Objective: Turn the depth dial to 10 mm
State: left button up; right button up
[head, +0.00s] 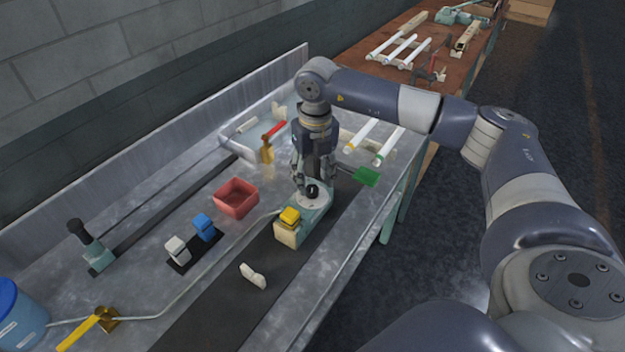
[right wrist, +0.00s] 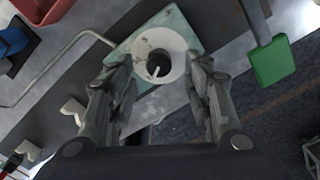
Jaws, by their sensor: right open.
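The depth dial is a black knob (head: 312,191) on a round white scale plate (head: 312,201), set on a pale green base (head: 318,213). In the right wrist view the knob (right wrist: 158,66) shows a white pointer line towards the lower left of the plate (right wrist: 176,48); the scale marks are too small to read surely. My right gripper (head: 312,187) points down over the dial. In the right wrist view its two fingers (right wrist: 160,82) are apart on either side of the knob, with gaps between. I cannot tell whether they touch it. My left gripper is not in view.
A yellow-topped block (head: 289,218) stands beside the dial base. A green paddle (head: 366,176) is close to the right of the gripper. A red bin (head: 236,197) and a blue block (head: 203,226) are to the left. The dark strip (head: 225,308) in front is mostly clear.

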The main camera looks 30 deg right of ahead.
aim_at(312, 192)
notch_tip(312, 192, down, 3)
jog(key=shift+r, duration=0.1)
jog(key=shift+w, duration=0.1)
jog(key=shift+c, duration=0.8)
jog(key=c, duration=0.9)
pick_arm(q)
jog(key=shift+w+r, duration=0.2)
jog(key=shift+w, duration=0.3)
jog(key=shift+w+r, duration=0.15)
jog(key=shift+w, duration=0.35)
